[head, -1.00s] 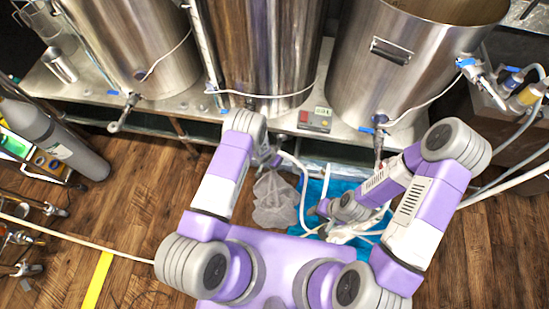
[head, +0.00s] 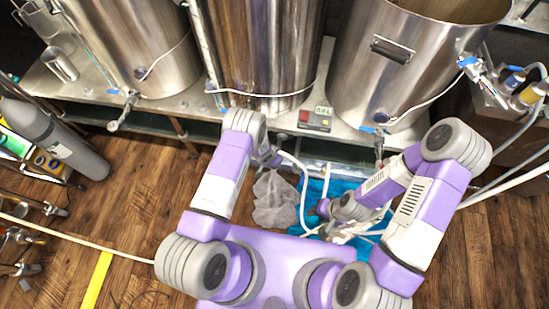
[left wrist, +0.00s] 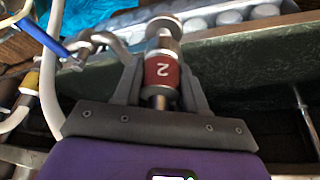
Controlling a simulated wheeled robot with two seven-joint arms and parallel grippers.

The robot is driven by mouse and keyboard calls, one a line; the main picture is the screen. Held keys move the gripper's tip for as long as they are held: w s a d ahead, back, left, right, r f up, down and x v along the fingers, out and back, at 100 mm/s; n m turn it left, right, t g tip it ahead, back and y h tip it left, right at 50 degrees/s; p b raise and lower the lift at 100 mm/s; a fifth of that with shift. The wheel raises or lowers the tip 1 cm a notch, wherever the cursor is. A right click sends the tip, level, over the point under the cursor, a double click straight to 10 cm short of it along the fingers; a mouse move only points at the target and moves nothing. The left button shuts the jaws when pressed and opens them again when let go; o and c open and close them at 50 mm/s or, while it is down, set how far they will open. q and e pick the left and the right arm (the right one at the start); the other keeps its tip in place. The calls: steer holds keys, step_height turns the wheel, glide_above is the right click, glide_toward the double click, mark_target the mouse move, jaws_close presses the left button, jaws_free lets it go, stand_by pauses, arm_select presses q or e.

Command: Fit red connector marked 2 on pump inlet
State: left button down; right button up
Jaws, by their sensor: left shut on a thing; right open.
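In the left wrist view, the metal connector with a red band marked 2 (left wrist: 162,71) sits between the fingers of my left gripper (left wrist: 160,88). The gripper is shut on it, and the connector's round flanged end points away from the palm. In the head view, my left gripper (head: 274,159) is small and partly hidden, below the middle tank's front. My right gripper (head: 317,209) is over the blue mat, and the frames show it only small. I cannot make out the pump inlet clearly in either view.
A blue mat (head: 316,188) and a crumpled clear bag (head: 274,200) lie on the wooden floor with white hoses around. Steel tanks (head: 262,45) stand on the bench ahead. In the left wrist view, a blue-handled valve (left wrist: 42,38) and a white hose (left wrist: 52,85) are at left.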

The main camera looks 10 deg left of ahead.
arm_select(q)
steer(key=shift+f+b, duration=1)
steer(key=shift+f, duration=0.15)
steer(key=c, duration=0.5)
jaws_free()
steer(key=shift+c, duration=0.2)
steer(key=s+r+n+g+h+p, duration=0.2)
steer(key=s+r+n+p, duration=0.6)
steer(key=s+r, duration=1.5)
steer(key=shift+s+d+r+g+p, duration=0.35)
steer(key=shift+s+g+p, duration=0.15)
steer(key=shift+s+g, duration=0.4)
